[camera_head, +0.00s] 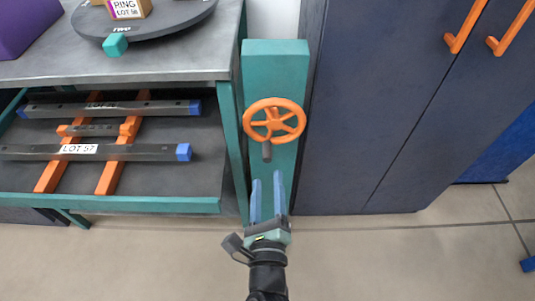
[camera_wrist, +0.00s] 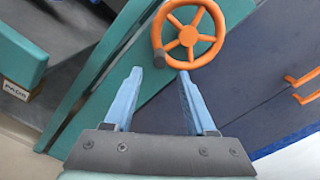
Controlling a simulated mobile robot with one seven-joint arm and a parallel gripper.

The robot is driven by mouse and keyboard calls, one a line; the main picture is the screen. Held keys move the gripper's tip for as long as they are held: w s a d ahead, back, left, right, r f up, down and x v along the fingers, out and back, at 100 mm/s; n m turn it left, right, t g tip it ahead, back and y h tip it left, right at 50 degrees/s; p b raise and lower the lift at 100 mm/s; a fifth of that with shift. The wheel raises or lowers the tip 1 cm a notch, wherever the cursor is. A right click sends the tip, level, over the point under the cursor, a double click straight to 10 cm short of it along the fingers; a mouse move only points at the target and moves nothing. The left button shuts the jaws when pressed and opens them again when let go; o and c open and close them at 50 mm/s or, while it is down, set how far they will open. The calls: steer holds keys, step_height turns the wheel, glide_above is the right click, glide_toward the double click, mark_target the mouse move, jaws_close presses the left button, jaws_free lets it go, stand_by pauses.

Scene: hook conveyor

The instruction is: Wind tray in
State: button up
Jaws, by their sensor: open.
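An orange handwheel (camera_head: 274,121) with several spokes is mounted on a teal post (camera_head: 274,62). A dark crank knob (camera_head: 267,151) sticks out at the bottom of its rim. In the wrist view the handwheel (camera_wrist: 188,34) is at the top, with the knob (camera_wrist: 159,58) at its lower left. My gripper (camera_head: 267,180) is open and empty, its blue fingers pointing toward the wheel from below. In the wrist view the fingertips (camera_wrist: 160,76) appear just below the knob, one on each side. The tray (camera_head: 120,202) extends left of the post, with dark bars on orange supports.
A grey bench (camera_head: 60,60) above the tray carries a round dark turntable (camera_head: 170,22) with a box labelled RING. A dark blue cabinet (camera_head: 390,100) with orange handles stands right of the post. The floor (camera_head: 370,255) in front is clear.

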mark_target(267, 161)
steer(key=w, duration=0.7)
steer(key=shift+w, duration=0.35)
steer(key=shift+c, duration=0.3)
jaws_close()
stand_by(0.8)
